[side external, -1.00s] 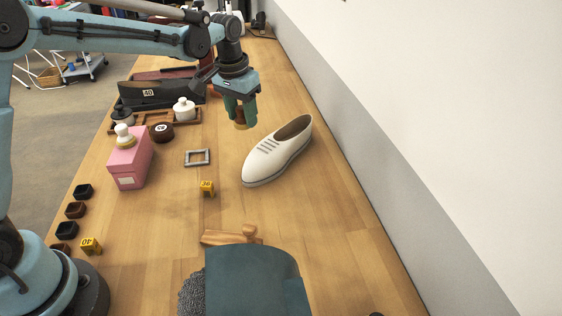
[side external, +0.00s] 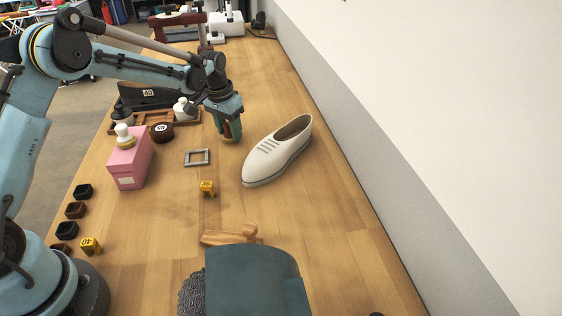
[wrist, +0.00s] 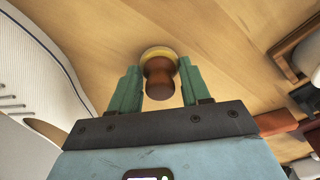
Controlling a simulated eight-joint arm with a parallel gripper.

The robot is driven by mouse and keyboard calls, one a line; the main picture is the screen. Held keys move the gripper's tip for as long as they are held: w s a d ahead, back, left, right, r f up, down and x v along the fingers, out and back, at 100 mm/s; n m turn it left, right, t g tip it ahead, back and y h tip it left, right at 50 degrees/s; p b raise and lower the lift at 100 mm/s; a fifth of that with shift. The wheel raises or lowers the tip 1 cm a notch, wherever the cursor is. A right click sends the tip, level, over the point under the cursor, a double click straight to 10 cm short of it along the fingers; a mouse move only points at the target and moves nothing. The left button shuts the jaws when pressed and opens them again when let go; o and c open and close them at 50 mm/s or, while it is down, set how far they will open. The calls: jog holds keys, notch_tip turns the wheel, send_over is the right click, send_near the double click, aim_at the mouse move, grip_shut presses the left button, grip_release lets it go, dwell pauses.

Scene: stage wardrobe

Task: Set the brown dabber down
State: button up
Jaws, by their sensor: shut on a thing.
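My gripper (side external: 229,126) points down over the table, left of the heel end of the white shoe (side external: 275,154). Its green fingers are shut on the brown dabber (wrist: 159,77), which shows between the fingertips in the wrist view. The dabber's yellowish pad end (side external: 230,140) faces down below the fingers in the side view; the fingers hide most of its brown handle there. The pad is at or very near the tabletop; I cannot tell whether it touches. The dabber looks about upright.
A grey square frame (side external: 197,158) lies left of my gripper. A yellow numbered block (side external: 207,188) stands nearer. Bare table (side external: 310,235) lies at the right front.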

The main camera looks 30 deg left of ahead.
aim_at(226, 134)
jog(key=shift+f, duration=0.1)
jog(key=o, duration=1)
jog(key=s+d+r+t, duration=0.15)
jog(key=s+r, duration=0.25)
jog(key=r, duration=0.4)
jog(key=s+d+r, duration=0.2)
jog(key=s+r, duration=0.1)
jog(key=r, duration=0.5)
jog(key=s+d+f+t, duration=0.1)
jog(key=s, duration=0.4)
jog(key=s+d+f+t, duration=0.1)
jog(key=s+d+t, duration=0.1)
jog(key=s, duration=0.4)
jog(key=s+d+f+t, duration=0.1)
jog(key=s+d, duration=0.1)
jog(key=s, duration=0.3)
jog(key=shift+s, duration=0.2)
